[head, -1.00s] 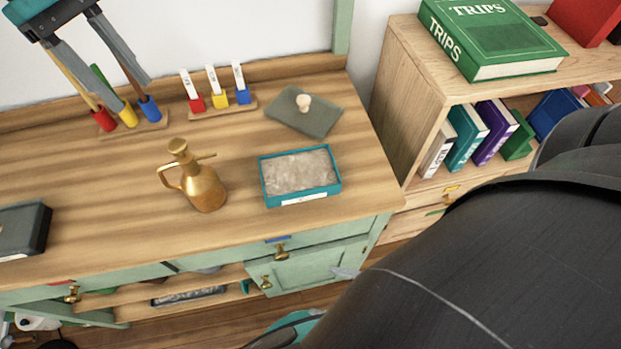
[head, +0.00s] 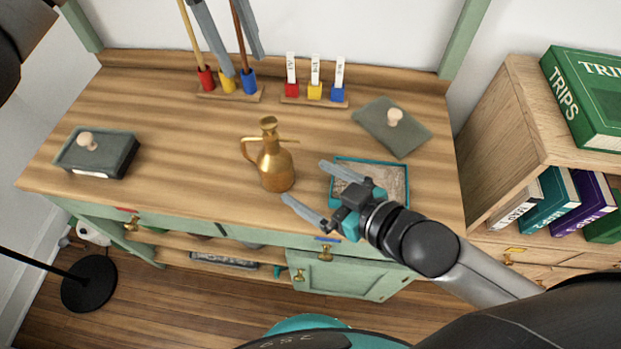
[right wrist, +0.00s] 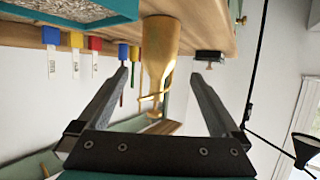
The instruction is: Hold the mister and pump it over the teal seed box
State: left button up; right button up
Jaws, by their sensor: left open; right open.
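The brass mister (head: 276,170), with a side handle and a spout, stands upright on the wooden bench top. It also shows in the right wrist view (right wrist: 160,42), between the fingers. The teal seed box (head: 372,158), filled with pale soil, is right of the mister, partly hidden by my right gripper. Its teal side shows in the right wrist view (right wrist: 100,22). My right gripper (head: 305,182) is open and empty, its fingers pointing toward the mister, apart from it in the head view. My left gripper (head: 240,62) is open and empty at the top, over the tool rack.
A tool rack (head: 230,95) and a rack of labelled markers (head: 314,100) stand at the back. A grey lid with a knob (head: 393,130) lies behind the seed box. A dark lidded box (head: 97,155) sits at the left. Bench space left of the mister is clear.

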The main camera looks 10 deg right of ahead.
aim_at(264, 159)
jog(key=shift+w+a+f, duration=0.15)
jog(key=shift+w+f, duration=0.1)
jog(key=shift+w, duration=0.1)
jog(key=x, duration=1.4)
jog(key=shift+w+a+f, duration=0.1)
jog(key=shift+a+f, duration=0.05)
pick_arm(q)
jog(key=shift+c, duration=0.2)
pick_arm(e)
grip_shut()
pick_arm(q)
grip_shut()
dwell(1.5)
